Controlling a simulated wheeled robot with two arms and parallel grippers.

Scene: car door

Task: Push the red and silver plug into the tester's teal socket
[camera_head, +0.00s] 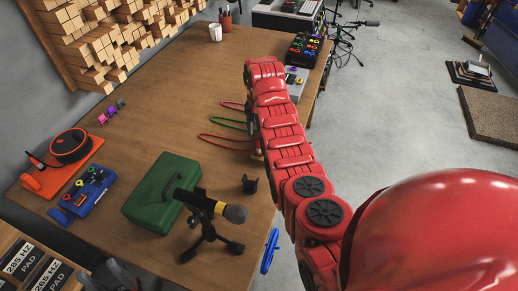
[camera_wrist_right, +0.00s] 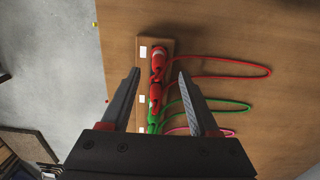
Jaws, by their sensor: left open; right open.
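A red plug (camera_wrist_right: 158,60) lies at one end of a brown block with white labels (camera_wrist_right: 168,45), on the table. Below it in the right wrist view are another red plug (camera_wrist_right: 155,93) and a green one (camera_wrist_right: 153,117). I cannot make out silver on them. My right gripper (camera_wrist_right: 158,76) is open and empty above the block, its fingers on either side of the plugs; my red arm hides it in the head view. My left gripper (camera_head: 114,276) seems to be the grey shape cut off at the lower left, with nothing visible in it. I cannot pick out a teal socket.
Boxes with coloured parts are a blue one (camera_head: 85,194), a grey one (camera_head: 297,82) and a black one (camera_head: 304,48). A green case (camera_head: 161,190) and a tripod microphone (camera_head: 211,222) stand at the front. Red, green and pink cable loops (camera_wrist_right: 225,70) lie beside the block.

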